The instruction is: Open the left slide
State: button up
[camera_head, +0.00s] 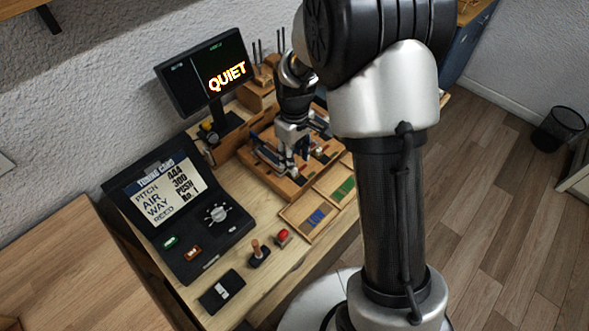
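A wooden piano-action box (243,154) stands on the bench in the middle of the view, with dark strips and small parts inside it. My gripper (292,170) points down into this box, over its middle. Its fingertips are small and dark here, so I cannot tell whether they are apart or touch anything. I cannot clearly make out the left slide; my gripper and arm cover part of the box.
A monitor (205,72) reading QUIET stands behind the box. A red button (282,237), a small lever (257,252) and trays with blue (317,217) and green strips (343,189) are in front.

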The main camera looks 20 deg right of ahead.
notch_tip(320, 180, down, 5)
jog(key=shift+f+b, duration=0.15)
jog(key=shift+b, duration=0.4)
jog(key=shift+c, duration=0.4)
grip_shut()
